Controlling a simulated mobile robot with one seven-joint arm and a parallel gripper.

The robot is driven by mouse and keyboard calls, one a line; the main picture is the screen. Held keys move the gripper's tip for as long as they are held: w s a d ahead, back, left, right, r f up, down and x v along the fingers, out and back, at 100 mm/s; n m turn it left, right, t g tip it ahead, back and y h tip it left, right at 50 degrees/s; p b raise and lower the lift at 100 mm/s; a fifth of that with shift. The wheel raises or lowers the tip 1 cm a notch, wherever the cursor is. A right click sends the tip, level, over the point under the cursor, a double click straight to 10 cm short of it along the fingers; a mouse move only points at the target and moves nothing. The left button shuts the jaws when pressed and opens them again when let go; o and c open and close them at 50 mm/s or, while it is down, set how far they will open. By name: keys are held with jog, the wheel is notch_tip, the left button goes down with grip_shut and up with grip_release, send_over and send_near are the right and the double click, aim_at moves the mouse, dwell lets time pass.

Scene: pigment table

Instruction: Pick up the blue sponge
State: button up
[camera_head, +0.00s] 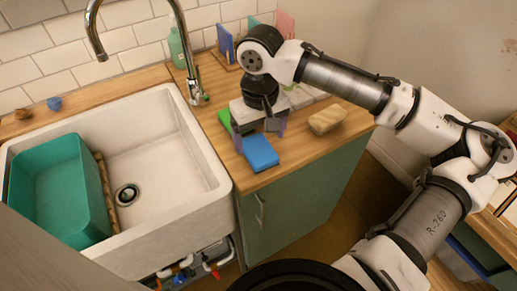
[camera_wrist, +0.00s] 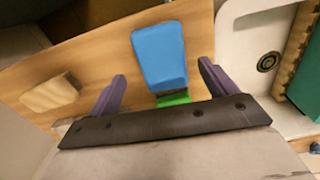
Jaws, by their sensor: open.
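The blue sponge (camera_head: 261,152) lies flat on the wooden counter, close to its front edge and right of the sink. In the wrist view the blue sponge (camera_wrist: 160,54) sits ahead of my gripper, roughly centred between the fingers. My gripper (camera_head: 259,142) is above the counter just behind the sponge, with its purple fingers pointing down. The wrist view shows my gripper (camera_wrist: 161,83) open with nothing between its fingertips. A green block (camera_head: 224,119) lies behind the blue sponge, partly hidden by my gripper; a strip of it (camera_wrist: 174,99) shows in the wrist view.
A tan sponge-like block (camera_head: 327,119) lies to the right on the counter (camera_head: 301,147). The white sink (camera_head: 205,150) with a teal tub (camera_head: 60,190) is at the left. A faucet (camera_head: 190,70) and a green bottle (camera_head: 176,47) stand behind.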

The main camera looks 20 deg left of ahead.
aim_at(258, 148)
jog(key=shift+s+a+f, duration=0.15)
jog(key=shift+f, duration=1.65)
jog(key=c, duration=1.1)
